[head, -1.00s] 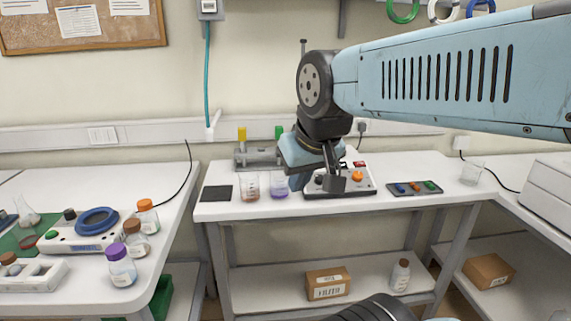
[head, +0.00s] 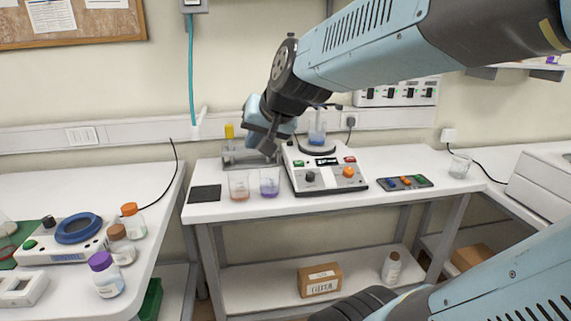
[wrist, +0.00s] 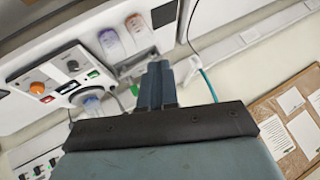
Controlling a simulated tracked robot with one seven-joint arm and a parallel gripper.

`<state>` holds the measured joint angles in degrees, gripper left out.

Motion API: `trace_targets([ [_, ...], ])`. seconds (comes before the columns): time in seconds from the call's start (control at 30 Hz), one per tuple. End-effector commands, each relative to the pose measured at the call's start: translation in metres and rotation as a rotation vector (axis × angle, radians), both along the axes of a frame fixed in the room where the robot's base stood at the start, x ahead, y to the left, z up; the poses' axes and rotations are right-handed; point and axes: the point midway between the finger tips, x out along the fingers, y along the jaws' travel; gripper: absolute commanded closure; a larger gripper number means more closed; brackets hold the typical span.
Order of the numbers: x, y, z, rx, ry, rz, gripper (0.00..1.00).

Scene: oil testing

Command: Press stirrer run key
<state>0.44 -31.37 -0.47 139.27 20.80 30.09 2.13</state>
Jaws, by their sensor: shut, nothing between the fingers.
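The stirrer (head: 327,187) is a white box on the middle table, with a clear beaker holding blue liquid (head: 317,134) on its round top. Its front panel has a green key (head: 298,163) at left, a dark display, a red key (head: 350,159) at right, a black knob and an orange knob. The wrist view also shows the stirrer's panel, with the green key (wrist: 93,74) and red key (wrist: 47,99). Key labels are too small to read. My gripper (head: 265,148) is shut and empty, in the air left of the stirrer, touching no key.
A dark pad (head: 204,194) lies at left; a dark tray (head: 405,183) lies right. A left bench holds another device and bottles.

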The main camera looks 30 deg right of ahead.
Motion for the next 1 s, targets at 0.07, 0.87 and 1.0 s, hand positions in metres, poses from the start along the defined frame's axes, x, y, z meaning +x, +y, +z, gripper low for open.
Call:
trace_targets([
  [0.07, 0.037, -0.003, 0.005, 0.091, -0.055, -0.091, 1.0],
  [0.87, 0.206, -0.202, -0.08, 0.396, -0.425, -1.436, 1.0],
  [1.0, 0.2, -0.217, -0.095, 0.367, -0.438, -1.551, 1.0],
])
